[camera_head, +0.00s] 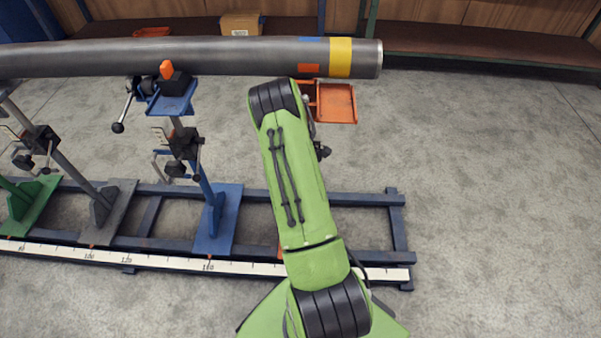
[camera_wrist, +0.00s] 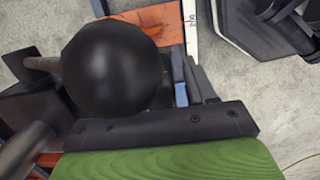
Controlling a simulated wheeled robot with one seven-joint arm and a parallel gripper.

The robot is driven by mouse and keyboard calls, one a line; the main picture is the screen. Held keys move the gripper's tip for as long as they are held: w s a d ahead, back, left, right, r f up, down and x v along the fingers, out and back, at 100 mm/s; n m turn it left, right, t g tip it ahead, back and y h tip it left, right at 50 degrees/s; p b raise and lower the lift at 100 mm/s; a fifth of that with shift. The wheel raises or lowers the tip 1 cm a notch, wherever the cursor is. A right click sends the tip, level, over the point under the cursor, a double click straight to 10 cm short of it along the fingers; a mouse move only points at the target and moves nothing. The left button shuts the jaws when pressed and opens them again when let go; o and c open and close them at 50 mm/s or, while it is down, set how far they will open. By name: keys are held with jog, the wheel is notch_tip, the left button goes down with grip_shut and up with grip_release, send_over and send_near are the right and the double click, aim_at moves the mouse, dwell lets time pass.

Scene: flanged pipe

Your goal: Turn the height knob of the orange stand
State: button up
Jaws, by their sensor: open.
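The orange stand is mostly hidden behind my green arm in the head view. Its orange top plate (camera_head: 337,103) shows right of the arm, just under the pipe's right end, with a small dark handle part (camera_head: 322,152) below. In the wrist view a large black ball knob (camera_wrist: 112,70) on a rod is very close, with the stand's orange foot (camera_wrist: 165,22) far below. My gripper (camera_wrist: 165,127) shows as a dark bar and green part along the bottom, beside the ball. The second finger is not clear, and I cannot tell whether anything touches the ball.
A long grey pipe (camera_head: 200,57) with a yellow band spans the stands. A blue stand (camera_head: 222,215), a grey stand and a green stand are at left on a dark blue rail frame (camera_head: 365,199). A white scale (camera_head: 245,267) runs along the front. The floor at right is clear.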

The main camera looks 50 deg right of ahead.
jog(key=r+p, duration=0.1)
jog(key=r, duration=0.3)
jog(key=r+p, duration=0.1)
jog(key=r, duration=0.3)
jog(key=w+a+r+p, duration=0.1)
jog(key=r, duration=0.3)
jog(key=shift+p, duration=0.4)
jog(key=shift+w+a, duration=0.15)
jog(key=shift+w, duration=0.15)
jog(key=w+a+r+g+h+p, duration=0.2)
jog(key=w+a+r+p, duration=0.1)
jog(key=w, duration=0.1)
jog(key=b+x, duration=0.2)
jog(key=x, duration=0.3)
jog(key=b+x, duration=0.1)
jog(key=x, duration=0.5)
jog(key=b+x, duration=0.2)
jog(key=x, duration=0.3)
jog(key=shift+s+d+f+b, duration=0.1)
jog(key=shift+s+f+b, duration=0.1)
jog(key=shift+s+b, duration=0.2)
